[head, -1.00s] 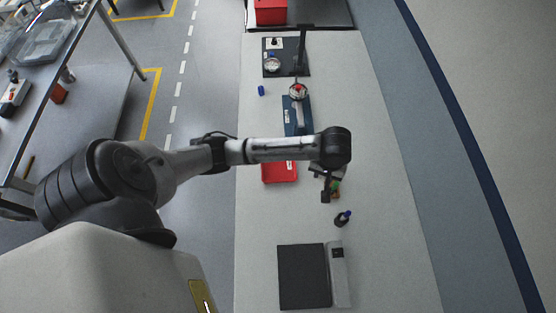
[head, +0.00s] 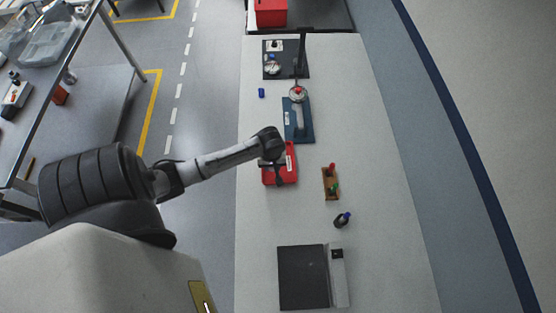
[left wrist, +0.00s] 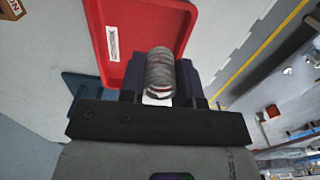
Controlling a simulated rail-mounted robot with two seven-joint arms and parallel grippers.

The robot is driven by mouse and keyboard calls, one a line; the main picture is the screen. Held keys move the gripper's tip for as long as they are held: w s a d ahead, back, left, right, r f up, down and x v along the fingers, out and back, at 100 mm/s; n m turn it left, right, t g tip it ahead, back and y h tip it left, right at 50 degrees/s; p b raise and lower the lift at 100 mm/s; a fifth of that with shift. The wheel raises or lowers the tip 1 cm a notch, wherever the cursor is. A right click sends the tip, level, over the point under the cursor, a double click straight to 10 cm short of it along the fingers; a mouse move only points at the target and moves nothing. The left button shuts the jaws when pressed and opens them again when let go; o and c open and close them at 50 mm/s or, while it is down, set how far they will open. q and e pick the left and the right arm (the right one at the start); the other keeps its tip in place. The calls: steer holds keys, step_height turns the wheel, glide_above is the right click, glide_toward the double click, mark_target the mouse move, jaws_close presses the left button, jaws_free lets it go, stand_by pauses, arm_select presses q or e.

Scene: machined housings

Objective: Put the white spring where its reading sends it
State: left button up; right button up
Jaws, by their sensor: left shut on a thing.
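The white spring (left wrist: 160,72) shows in the left wrist view as a pale grey-white coil between my left fingers. My left gripper (left wrist: 160,85) is shut on it. In the head view my left gripper (head: 279,178) is over the red tray (head: 270,181), and the spring cannot be made out there. My right gripper is not in view.
A wooden rack (head: 326,190) with red and green pieces stands right of the tray. A dark bottle with a blue top (head: 342,220) and a black plate (head: 303,277) are nearer. A blue cylinder (head: 261,93) lies at the left. The table's right side is clear.

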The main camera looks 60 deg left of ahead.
arm_select(q)
steer(key=w+a+f, duration=0.3)
steer(key=w+a, duration=0.1)
steer(key=shift+w+a+f+b, duration=0.1)
steer(key=shift+w+f+b, duration=0.2)
steer(key=shift+f, duration=2.05)
steer(key=shift+f, duration=0.15)
steer(key=o, duration=1)
